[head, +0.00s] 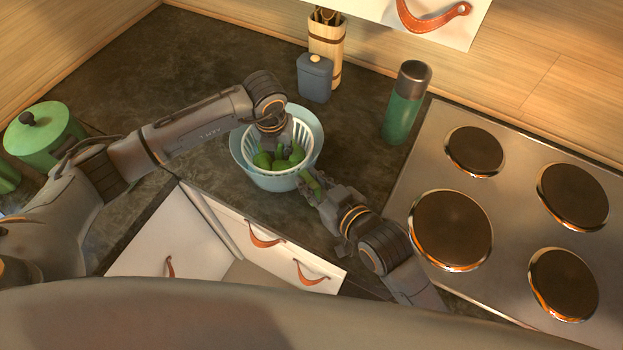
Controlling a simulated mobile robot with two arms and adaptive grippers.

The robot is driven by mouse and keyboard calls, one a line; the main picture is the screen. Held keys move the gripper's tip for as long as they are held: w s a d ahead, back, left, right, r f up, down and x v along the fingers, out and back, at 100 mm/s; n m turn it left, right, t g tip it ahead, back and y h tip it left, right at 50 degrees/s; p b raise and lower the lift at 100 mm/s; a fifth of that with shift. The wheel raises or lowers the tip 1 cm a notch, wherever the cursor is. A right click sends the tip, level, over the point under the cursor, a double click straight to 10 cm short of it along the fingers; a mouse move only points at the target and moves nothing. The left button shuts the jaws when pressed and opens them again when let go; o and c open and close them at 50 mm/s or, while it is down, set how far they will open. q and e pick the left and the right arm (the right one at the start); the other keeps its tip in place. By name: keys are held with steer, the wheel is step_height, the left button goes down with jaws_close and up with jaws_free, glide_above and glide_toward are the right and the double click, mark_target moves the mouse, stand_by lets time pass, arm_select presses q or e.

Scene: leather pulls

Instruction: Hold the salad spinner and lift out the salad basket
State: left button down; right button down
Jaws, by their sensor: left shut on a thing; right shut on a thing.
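The salad spinner (241,163) is a pale blue bowl standing on the dark counter. The white slatted salad basket (249,145) is inside its rim; I cannot tell whether it is raised off the bowl's bottom. Green shapes (263,159) show in the basket, partly hidden by my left gripper. My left gripper (277,152) reaches down over the basket from above and is shut on it, though its fingertips are hard to make out. My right gripper (311,183) is shut on the bowl's rim at the near right side.
A grey canister (315,78) and a wooden utensil holder (327,45) stand behind the bowl. A green bottle (404,103) stands right, beside the hob (507,207). A green pot (44,136) is far left. Drawers with leather pulls (265,236) are below the counter edge.

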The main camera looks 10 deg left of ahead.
arm_select(q)
steer(key=shift+r, duration=5.8)
arm_select(e)
steer(key=c, duration=1.1)
jaws_free()
steer(key=shift+d, duration=0.1)
steer(key=v, duration=1.2)
